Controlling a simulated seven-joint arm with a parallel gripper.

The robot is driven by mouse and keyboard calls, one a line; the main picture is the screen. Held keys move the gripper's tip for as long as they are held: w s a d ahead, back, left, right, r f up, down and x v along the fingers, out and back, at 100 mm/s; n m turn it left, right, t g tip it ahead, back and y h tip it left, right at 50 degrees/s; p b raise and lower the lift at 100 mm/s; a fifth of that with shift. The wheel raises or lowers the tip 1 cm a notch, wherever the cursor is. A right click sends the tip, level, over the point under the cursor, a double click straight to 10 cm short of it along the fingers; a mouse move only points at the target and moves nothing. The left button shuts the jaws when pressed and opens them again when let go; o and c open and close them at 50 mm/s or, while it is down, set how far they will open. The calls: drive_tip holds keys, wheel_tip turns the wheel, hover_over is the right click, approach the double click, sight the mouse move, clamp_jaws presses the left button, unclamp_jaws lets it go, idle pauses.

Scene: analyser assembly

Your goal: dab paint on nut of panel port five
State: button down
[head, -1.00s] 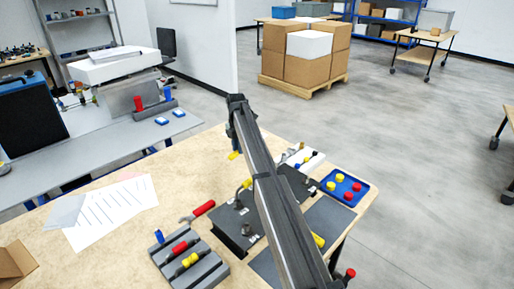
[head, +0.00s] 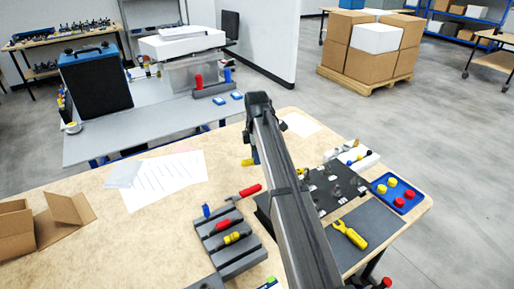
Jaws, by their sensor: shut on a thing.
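The dark panel (head: 326,203) lies on the bench right of my arm, with several small metal fittings and white labels. The labels are too small to read, so I cannot tell which port is five, and my arm covers the panel's left part. My gripper (head: 254,157) is beyond my arm link and mostly hidden by it. A small yellow thing (head: 246,162) shows at it, and my gripper seems shut on this; its shape is unclear. It is left of the panel and apart from it. A grey stepped holder (head: 240,262) carries red, yellow and blue handled tools.
A red-handled tool (head: 250,190) lies by the holder. A yellow tool (head: 350,235) rests on a grey mat (head: 377,222). A blue tray (head: 411,207) holds yellow and red caps. A white block (head: 368,162) stands behind the panel. Paper sheets (head: 170,180) and an open carton (head: 70,212) lie left.

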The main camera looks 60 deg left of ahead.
drive_tip(key=shift+s+d+f+m, duration=0.15)
drive_tip(key=shift+d+m, duration=0.35)
drive_tip(key=shift+m, duration=0.3)
drive_tip(key=m, duration=0.8)
drive_tip(key=shift+s+d, duration=0.15)
drive_tip(key=shift+d, duration=0.2)
drive_tip(key=shift+w+d+f, duration=0.2)
drive_tip(key=shift+d+f, duration=0.3)
drive_tip(key=shift+f, duration=0.3)
drive_tip(key=shift+w+d+f, duration=0.15)
drive_tip(key=shift+d+f, duration=0.3)
drive_tip(key=shift+f, duration=0.3)
drive_tip(key=shift+w+d+f, duration=0.2)
drive_tip(key=shift+d+f, duration=0.3)
drive_tip(key=shift+f, duration=0.3)
drive_tip(key=shift+w+d, duration=0.15)
drive_tip(key=shift+d, duration=0.35)
idle(1.0)
